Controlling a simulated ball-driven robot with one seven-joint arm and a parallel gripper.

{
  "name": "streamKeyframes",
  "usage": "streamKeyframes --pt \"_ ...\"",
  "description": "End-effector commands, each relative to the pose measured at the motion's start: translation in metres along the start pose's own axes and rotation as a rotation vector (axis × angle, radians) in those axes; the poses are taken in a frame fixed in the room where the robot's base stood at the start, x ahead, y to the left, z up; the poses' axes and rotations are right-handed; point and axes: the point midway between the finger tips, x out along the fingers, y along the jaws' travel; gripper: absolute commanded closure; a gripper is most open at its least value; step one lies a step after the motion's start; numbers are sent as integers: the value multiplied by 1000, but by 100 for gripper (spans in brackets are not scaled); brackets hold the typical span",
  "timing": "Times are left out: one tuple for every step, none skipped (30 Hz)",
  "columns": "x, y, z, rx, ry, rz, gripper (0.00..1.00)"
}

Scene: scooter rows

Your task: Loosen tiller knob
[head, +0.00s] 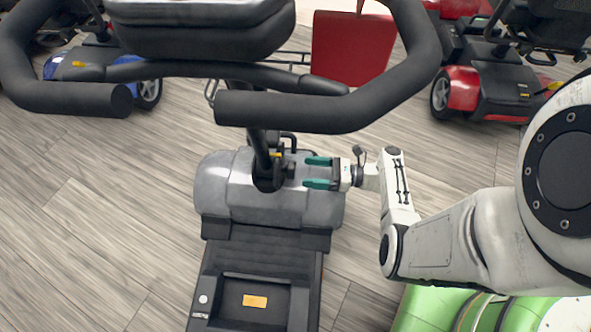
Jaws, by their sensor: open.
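A grey scooter (225,190) stands in front of me in the head view, its dark tiller column (259,150) rising from the front housing to black looped handlebars (290,112). A small yellow part (277,155) and a black loop show beside the column's base; I cannot tell for sure which part is the tiller knob. My gripper (317,172) has two teal fingers, open and pointing left towards the column base. They are just right of the yellow part, over the grey housing. Nothing shows between the fingers. The handlebars hide part of the column.
The handlebars hang above my gripper. A red scooter (462,85) stands at the right back and a blue one (62,66) at the left back. A red panel (350,48) is behind the tiller. A green thing (425,308) lies at the lower right. Wood floor is clear at left.

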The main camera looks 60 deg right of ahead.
Motion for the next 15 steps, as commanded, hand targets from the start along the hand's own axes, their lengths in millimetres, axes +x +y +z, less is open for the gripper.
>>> streamKeyframes --pt "10 0 -3 -1 3 3 17" --pt "14 0 -3 -1 2 2 17" --pt "21 0 -2 -1 1 2 17" --pt "25 0 -2 -1 1 2 17" --pt "29 0 -2 -2 1 1 17" --pt "34 0 -2 -1 2 2 17" --pt "37 0 -2 -1 2 1 17" --pt "40 0 -2 0 2 0 17" --pt "43 0 -2 0 1 1 17" --pt "45 0 -1 -1 1 1 17" --pt "47 0 -1 -1 1 0 17" --pt "48 0 -1 -1 1 0 17" --pt "49 0 -1 -1 0 0 17" --pt "49 0 0 -1 0 -1 17" --pt "50 0 0 -1 0 -1 17"
